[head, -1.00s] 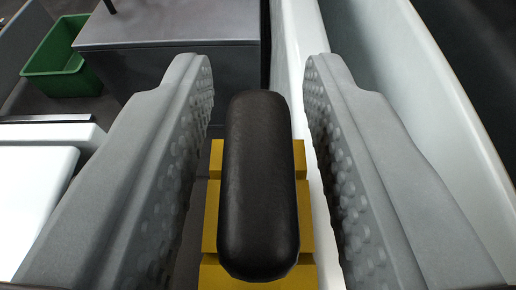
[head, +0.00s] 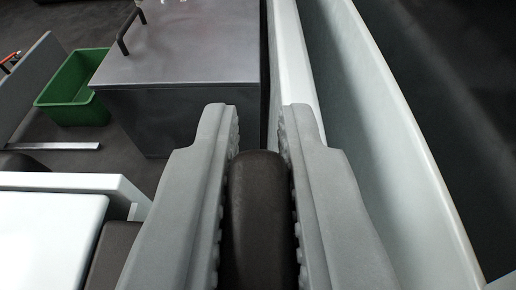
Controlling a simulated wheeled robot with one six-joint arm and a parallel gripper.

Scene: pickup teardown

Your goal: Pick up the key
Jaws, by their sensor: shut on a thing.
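The key shows as a rounded black bar (head: 258,215) between the two grey fingers of my gripper (head: 259,135), at the lower middle of the view. My gripper is shut on it, with the dimpled inner faces against its left and right sides. Its far end is visible slightly short of the fingertips. Its near end runs out of the bottom of the picture. The yellow part under the black bar is hidden now.
A grey metal box (head: 185,65) with a black handle stands ahead. A green bin (head: 75,90) sits on the dark floor to its left. Tall pale curved walls (head: 375,140) run close along the right. White panels (head: 50,235) lie at lower left.

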